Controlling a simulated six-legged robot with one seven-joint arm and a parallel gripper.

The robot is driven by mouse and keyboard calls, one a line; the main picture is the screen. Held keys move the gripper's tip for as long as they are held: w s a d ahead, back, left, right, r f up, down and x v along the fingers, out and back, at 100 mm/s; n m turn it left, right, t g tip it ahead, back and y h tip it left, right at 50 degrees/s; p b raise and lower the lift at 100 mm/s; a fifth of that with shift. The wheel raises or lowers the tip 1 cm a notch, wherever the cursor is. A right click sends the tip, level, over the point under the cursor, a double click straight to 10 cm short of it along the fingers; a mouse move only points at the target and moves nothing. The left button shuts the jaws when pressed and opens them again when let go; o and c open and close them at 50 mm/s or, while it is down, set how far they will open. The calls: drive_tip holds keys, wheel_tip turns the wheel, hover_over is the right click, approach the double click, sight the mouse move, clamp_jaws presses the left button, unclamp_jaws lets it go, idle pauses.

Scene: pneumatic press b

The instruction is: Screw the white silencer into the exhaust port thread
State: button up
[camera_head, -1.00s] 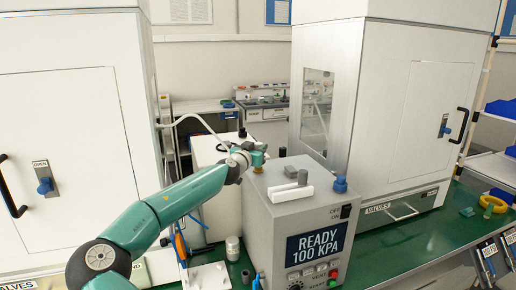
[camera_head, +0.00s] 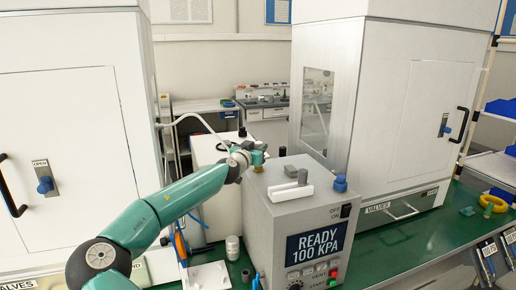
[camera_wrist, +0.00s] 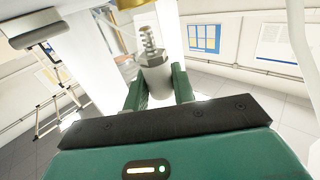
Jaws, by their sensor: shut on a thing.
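In the wrist view, my gripper (camera_wrist: 158,84) has its two green fingers shut on the silencer (camera_wrist: 155,75). The silencer is a pale grey-white piece with a hexagonal body, and its narrow threaded end points up and away from the fingers. A brass-coloured fitting (camera_wrist: 130,4) shows at the top edge, just beyond the threaded end. I cannot tell whether the two touch. In the head view, my gripper (camera_head: 245,154) is at the upper left corner of the grey press unit (camera_head: 265,225), by a brass-coloured part (camera_head: 257,160). The silencer cannot be made out there.
The unit's display reads READY 100 KPA (camera_head: 317,245). A white bar (camera_head: 290,191) and a blue knob (camera_head: 340,184) sit on its top. A small metal cylinder (camera_head: 233,248) stands left of the unit.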

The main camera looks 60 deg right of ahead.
drive_tip(key=shift+f, duration=1.5)
drive_tip(key=o, duration=1)
drive_tip(key=shift+o, duration=0.2)
drive_tip(key=a, duration=1.3)
drive_tip(key=shift+a, duration=0.4)
